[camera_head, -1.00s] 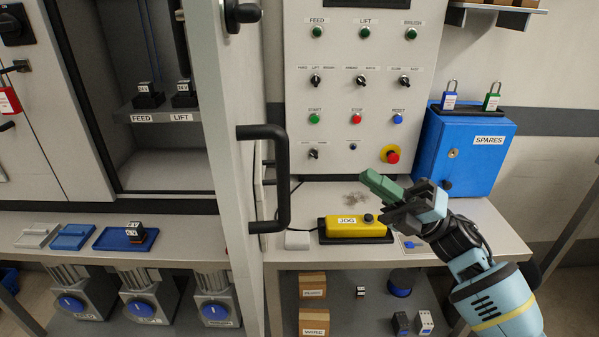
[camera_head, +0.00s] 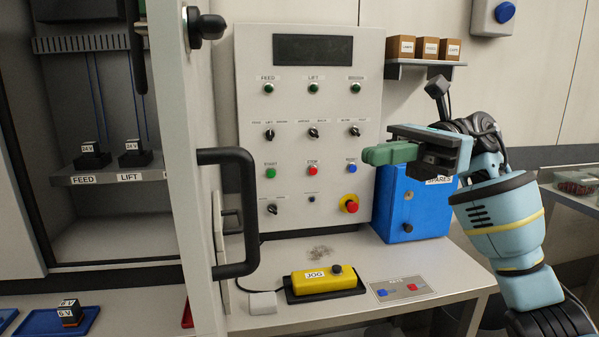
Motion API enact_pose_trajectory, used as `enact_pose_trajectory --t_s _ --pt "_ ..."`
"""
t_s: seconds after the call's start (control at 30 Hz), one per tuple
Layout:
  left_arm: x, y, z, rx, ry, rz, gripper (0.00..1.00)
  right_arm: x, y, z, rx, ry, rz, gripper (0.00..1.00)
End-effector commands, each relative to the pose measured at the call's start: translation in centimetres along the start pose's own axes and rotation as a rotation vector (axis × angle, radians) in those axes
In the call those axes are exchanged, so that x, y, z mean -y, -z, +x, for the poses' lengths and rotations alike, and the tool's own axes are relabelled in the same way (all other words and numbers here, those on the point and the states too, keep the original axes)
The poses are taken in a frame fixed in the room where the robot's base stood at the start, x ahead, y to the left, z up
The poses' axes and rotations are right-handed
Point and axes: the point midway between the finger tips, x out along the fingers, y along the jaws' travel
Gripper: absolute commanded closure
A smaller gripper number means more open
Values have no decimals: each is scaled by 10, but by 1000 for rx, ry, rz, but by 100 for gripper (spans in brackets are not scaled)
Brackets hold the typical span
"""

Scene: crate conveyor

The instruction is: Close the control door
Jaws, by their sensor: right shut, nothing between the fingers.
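The control door (camera_head: 178,150) stands open and is seen nearly edge-on left of the control panel. Its black bar handle (camera_head: 246,212) faces right, and a black latch knob (camera_head: 207,26) sits near its top. The open cabinet (camera_head: 105,235) is to its left, with relays labelled FEED and LIFT on a shelf inside. My right gripper (camera_head: 372,155) is shut and empty, its green fingers pointing left. It is raised in front of the panel's lower right part and the blue SPARES box, well right of the handle and apart from it. My left gripper is not in view.
The control panel (camera_head: 310,120) stands behind the bench (camera_head: 440,268). The yellow JOG box (camera_head: 328,280) lies on the bench below the handle's right. The blue SPARES box (camera_head: 395,210) is partly hidden by my gripper. A blue tray (camera_head: 85,318) holds a relay at lower left.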

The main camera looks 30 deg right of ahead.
Motion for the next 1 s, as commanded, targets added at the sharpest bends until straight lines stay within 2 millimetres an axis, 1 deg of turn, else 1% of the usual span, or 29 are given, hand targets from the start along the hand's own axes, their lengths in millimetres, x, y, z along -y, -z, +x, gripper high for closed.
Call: enact_pose_trajectory --t_s 0.17,0.6,0.7,0.83,1.0 --pt "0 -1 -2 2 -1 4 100 0 0 17 1 -4 0 100" --pt "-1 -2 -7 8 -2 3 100 -1 0 97 2 -6 1 100" --pt "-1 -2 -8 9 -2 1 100 0 -1 113 4 -4 1 100" --pt "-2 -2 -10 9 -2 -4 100 0 0 128 3 -3 2 100" --pt "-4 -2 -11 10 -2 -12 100 0 0 138 3 0 3 100"
